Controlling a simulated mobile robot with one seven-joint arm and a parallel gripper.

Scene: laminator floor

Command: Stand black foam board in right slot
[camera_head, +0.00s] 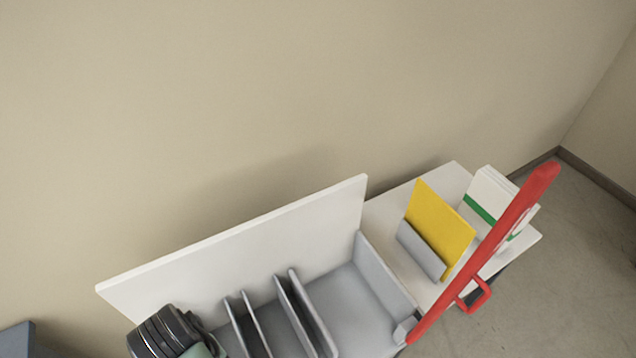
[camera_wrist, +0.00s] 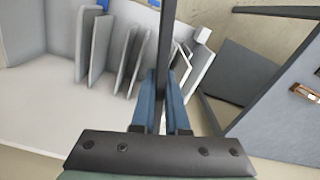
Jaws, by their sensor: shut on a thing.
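In the wrist view, my gripper (camera_wrist: 163,100) is shut on the black foam board (camera_wrist: 166,45), which shows edge-on as a dark strip between the blue fingers and runs up out of the frame. In the head view, only my dark wrist shows at the bottom left; the fingers and board are hidden or out of frame. The grey slotted rack (camera_head: 385,275) has several upright dividers (camera_head: 313,312) with narrow slots between them. In the wrist view, the dividers (camera_wrist: 101,50) stand just left of the board. I cannot tell whether the board touches them.
A white back panel (camera_head: 250,245) stands behind the rack. To the right are a yellow board (camera_head: 440,228) in a grey holder (camera_head: 421,250), a white box with a green stripe (camera_head: 488,190) and a tilted red bar (camera_head: 492,245) with a handle. Bare floor (camera_head: 590,240) lies beyond.

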